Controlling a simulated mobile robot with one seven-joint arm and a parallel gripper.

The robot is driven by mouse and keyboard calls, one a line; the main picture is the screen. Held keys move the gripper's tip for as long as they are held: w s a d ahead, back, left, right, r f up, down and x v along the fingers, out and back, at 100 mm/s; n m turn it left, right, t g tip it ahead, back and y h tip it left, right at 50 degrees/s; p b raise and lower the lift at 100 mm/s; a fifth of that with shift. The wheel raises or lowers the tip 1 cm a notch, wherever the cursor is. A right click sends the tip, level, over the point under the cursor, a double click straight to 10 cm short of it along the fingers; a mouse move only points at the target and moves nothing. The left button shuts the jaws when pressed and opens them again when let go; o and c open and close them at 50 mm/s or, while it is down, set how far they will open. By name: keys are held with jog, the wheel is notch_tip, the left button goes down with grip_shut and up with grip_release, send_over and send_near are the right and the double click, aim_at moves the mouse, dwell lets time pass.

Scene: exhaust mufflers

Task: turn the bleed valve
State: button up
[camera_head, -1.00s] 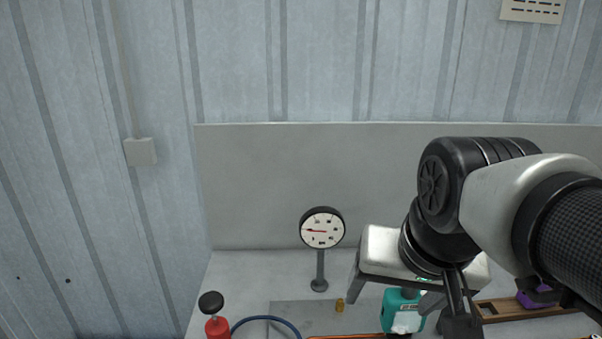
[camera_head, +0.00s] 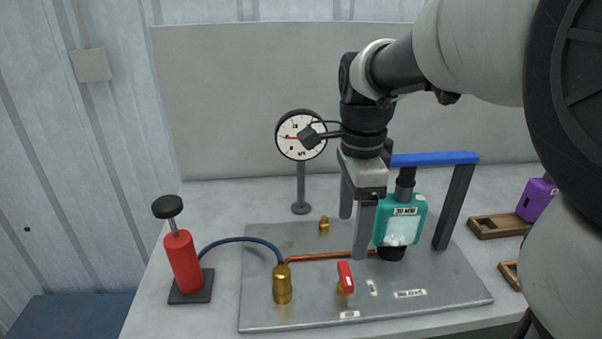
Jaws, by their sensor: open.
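A small valve with a red handle (camera_head: 345,275) on a brass body stands near the front middle of the grey metal plate (camera_head: 440,287). A small brass fitting (camera_head: 324,225) stands farther back on the plate. I cannot tell from the labels which one is the bleed valve. My gripper (camera_head: 354,235) points down with its two fingers apart and nothing seen between them. It hangs behind the red handle and to the right of the brass fitting, apparently apart from both.
A dial gauge (camera_head: 300,135) stands behind. A red hand pump (camera_head: 183,262), blue hose (camera_head: 232,242), brass cylinder (camera_head: 282,285) and copper pipe (camera_head: 320,257) lie left and front.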

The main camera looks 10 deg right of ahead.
aim_at(346, 272)
notch_tip(346, 272, down, 12)
jog(key=b, duration=0.2)
jog(key=shift+b, duration=0.4)
jog(key=c, duration=1)
